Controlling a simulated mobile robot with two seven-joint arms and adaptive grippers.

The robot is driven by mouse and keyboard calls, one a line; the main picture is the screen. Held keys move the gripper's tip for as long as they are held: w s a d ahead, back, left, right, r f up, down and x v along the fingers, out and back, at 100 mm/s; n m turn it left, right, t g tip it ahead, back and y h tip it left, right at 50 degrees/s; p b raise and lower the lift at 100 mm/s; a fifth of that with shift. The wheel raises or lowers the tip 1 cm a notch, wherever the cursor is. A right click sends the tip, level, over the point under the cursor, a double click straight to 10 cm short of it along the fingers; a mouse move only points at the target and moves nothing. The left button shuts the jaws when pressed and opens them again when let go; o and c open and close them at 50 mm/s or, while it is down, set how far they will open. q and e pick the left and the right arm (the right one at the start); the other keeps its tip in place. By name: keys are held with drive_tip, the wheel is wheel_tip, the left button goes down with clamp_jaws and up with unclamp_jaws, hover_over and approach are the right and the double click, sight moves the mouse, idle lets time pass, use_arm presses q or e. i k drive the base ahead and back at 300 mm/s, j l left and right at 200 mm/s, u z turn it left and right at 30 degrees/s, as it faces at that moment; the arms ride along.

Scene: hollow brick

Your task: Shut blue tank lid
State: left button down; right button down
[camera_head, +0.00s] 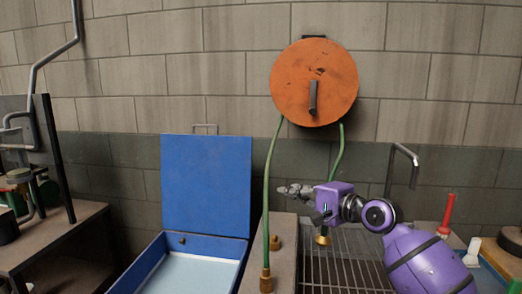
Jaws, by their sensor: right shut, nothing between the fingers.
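The blue tank (150,264) stands in the lower middle-left, with a pale surface inside. Its blue lid (207,186) stands up, open, at the back of the tank against the wall. A small metal handle (205,127) shows at the lid's top edge. My right gripper (286,190), on the purple arm, is shut and empty. It points left and is to the right of the lid, in front of the wall and close to the green hose. My left gripper is out of view.
A green hose (268,190) hangs from the orange reel (314,83) between the lid and my right arm. A metal grate (345,265) lies below that arm. A brown bench (60,240) stands at the left. A red bottle (447,213) stands at the right.

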sight(207, 179)
drive_tip(key=i, duration=1.25)
